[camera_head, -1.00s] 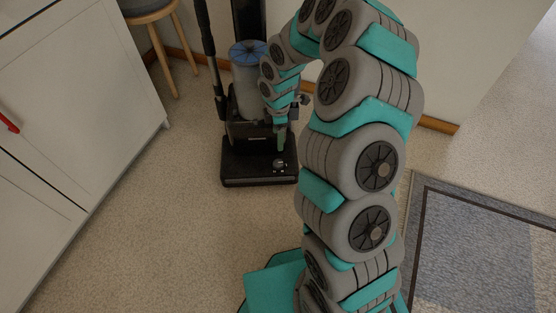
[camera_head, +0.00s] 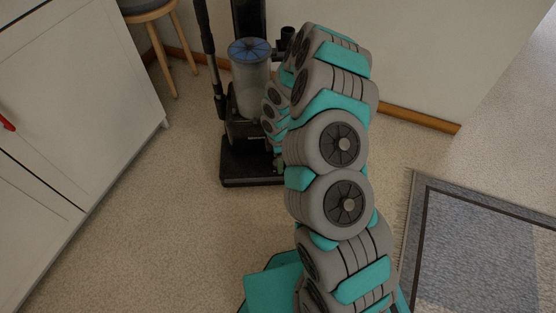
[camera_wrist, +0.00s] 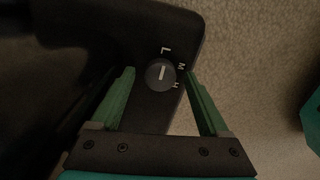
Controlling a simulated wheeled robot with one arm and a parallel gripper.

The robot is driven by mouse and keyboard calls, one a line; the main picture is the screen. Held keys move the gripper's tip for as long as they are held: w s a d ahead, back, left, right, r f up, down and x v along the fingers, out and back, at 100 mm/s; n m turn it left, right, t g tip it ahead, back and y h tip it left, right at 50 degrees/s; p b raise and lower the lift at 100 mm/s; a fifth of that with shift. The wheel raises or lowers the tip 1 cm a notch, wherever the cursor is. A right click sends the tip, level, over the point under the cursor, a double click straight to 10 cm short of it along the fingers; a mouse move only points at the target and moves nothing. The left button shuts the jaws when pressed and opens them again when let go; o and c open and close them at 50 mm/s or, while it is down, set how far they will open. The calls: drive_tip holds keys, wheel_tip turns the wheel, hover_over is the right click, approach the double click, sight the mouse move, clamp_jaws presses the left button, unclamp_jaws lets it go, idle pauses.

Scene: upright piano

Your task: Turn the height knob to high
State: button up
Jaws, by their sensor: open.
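The height knob (camera_wrist: 160,74) is a round dark dial with a pale pointer line, on the black base of the upright vacuum. In the wrist view the letters L, M and H curve around it from the top to the right side, and the pointer line runs roughly vertical, with its upper end towards L. My gripper (camera_wrist: 161,72) is open, with one green finger on each side of the knob. I cannot tell whether either finger touches it.
A white cabinet (camera_head: 75,90) stands at the left and a stool (camera_head: 160,40) behind it. A wall with a wooden baseboard (camera_head: 420,117) runs behind the vacuum. A grey rug (camera_head: 480,250) lies at the right.

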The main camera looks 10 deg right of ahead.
clamp_jaws()
idle(0.8)
